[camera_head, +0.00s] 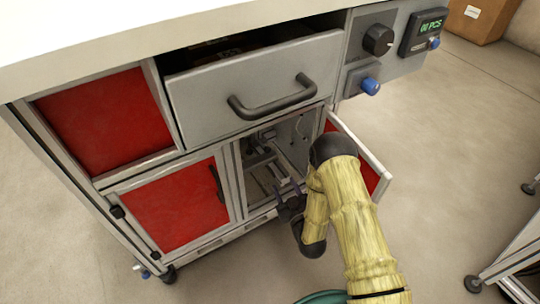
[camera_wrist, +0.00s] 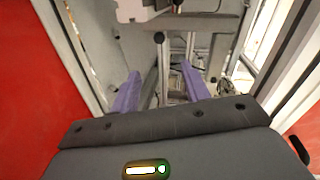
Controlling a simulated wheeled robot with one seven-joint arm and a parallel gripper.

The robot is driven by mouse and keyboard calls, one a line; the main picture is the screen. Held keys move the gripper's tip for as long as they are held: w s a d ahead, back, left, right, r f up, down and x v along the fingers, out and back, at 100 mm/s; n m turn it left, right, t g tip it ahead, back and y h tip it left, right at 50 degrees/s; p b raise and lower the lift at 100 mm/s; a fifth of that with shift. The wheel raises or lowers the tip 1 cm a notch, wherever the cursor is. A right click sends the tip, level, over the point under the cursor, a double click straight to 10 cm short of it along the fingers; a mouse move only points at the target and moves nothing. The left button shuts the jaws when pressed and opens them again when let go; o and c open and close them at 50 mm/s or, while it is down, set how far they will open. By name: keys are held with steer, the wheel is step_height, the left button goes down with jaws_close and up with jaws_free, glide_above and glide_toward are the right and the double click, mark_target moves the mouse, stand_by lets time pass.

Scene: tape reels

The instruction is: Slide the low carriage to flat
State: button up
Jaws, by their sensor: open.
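An open compartment in the cabinet holds a grey mechanism with rails (camera_head: 262,160). In the wrist view a pale block (camera_wrist: 135,10) with dark fittings sits at the top, and a grey upright bar with a dark round knob (camera_wrist: 159,38) stands below it. I cannot tell which part is the low carriage, and any "flat" mark is not readable. My gripper (camera_head: 287,200) is at the compartment's mouth. In the wrist view its two purple fingers (camera_wrist: 160,84) are apart, pointing inward, with the bar showing between them. Nothing is held; contact with the bar cannot be judged.
A red door (camera_head: 367,170) stands open right of the compartment, close to my arm. A closed red door (camera_head: 180,207) is on the left. Above, a grey drawer (camera_head: 250,90) with a dark handle is partly open. A control panel (camera_head: 385,50) is at upper right.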

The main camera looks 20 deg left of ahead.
mark_target(268, 152)
steer(key=b+x, duration=0.7)
steer(key=x, duration=0.7)
steer(key=shift+w+a+f, duration=0.15)
steer(key=shift+w+a, duration=0.45)
steer(key=shift+w, duration=0.1)
steer(key=shift+r, duration=0.2)
jaws_close()
